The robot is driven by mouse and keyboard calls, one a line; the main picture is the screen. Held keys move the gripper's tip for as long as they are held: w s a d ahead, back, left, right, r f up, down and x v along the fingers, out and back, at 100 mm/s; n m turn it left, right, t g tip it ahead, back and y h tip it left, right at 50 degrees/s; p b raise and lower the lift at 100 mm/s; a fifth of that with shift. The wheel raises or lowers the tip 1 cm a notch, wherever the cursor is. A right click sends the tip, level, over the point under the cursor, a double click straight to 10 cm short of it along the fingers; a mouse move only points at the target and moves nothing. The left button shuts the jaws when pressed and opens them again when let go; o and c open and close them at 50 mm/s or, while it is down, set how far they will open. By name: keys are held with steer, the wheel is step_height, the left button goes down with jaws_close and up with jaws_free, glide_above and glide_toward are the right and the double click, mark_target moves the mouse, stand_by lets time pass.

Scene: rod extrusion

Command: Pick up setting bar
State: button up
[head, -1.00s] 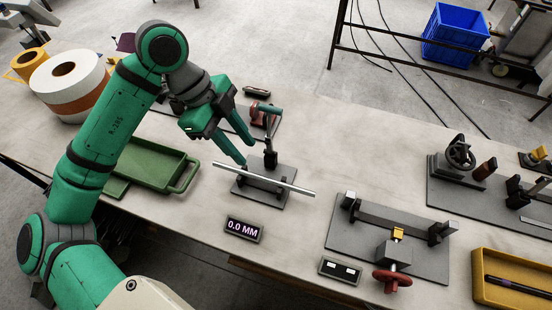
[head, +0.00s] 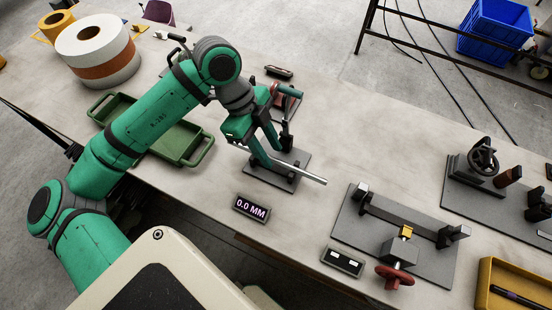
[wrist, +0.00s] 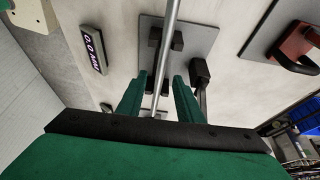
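The setting bar (head: 308,174) is a thin silver rod lying across a small dark fixture (head: 262,178) on the table. In the wrist view the bar (wrist: 169,45) runs lengthwise, with the fixture's dark supports and grey base plate behind it. My gripper (head: 270,158) is down at the bar's left part in the head view, hiding some of it. In the wrist view the green fingers of my gripper (wrist: 157,88) stand apart on either side of the bar, with gaps visible. Whether the bar is fully within finger depth is unclear.
A display reading 0.0 MM (head: 251,208) sits in front of the fixture. A green tray (head: 185,143) is at left, a vise-like fixture (head: 405,235) at right, and a yellow tray (head: 487,295) at far right.

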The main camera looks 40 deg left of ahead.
steer(key=shift+w+d+f, duration=0.15)
steer(key=shift+d+f, duration=0.1)
steer(key=shift+f, duration=0.4)
steer(key=shift+c, duration=0.9)
jaws_close()
